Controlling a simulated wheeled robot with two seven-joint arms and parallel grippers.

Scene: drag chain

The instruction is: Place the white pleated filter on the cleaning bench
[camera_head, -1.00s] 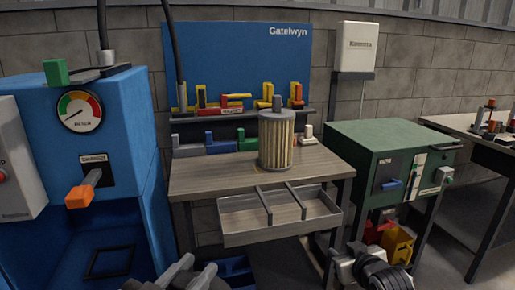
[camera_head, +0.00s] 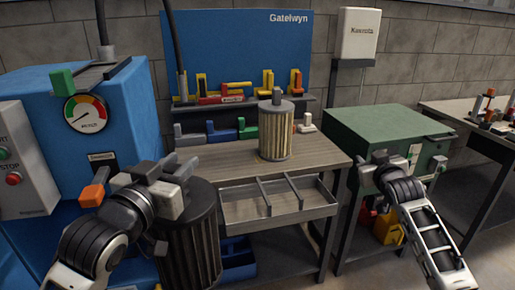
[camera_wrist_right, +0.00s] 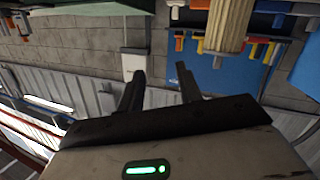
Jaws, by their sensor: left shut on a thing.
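A cream pleated filter (camera_head: 276,132) with grey end caps and a knob on top stands upright on the wooden top of the bench (camera_head: 225,163). It also shows, upside down, at the top of the right wrist view (camera_wrist_right: 228,25). My left gripper (camera_head: 172,188) is left of the bench, shut on the top of a dark grey pleated filter (camera_head: 190,245) that hangs upright below it. My right gripper (camera_head: 376,160) is right of the bench, in front of the green cabinet. Its fingers are spread and empty in the right wrist view (camera_wrist_right: 160,80).
A blue machine (camera_head: 35,92) with a gauge and orange-tipped handle stands at left. A divided grey tray (camera_head: 280,213) projects from the bench front. A shelf of coloured pieces (camera_head: 245,100) lies behind. The green cabinet (camera_head: 385,130) stands at right. The bench top left of the cream filter is clear.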

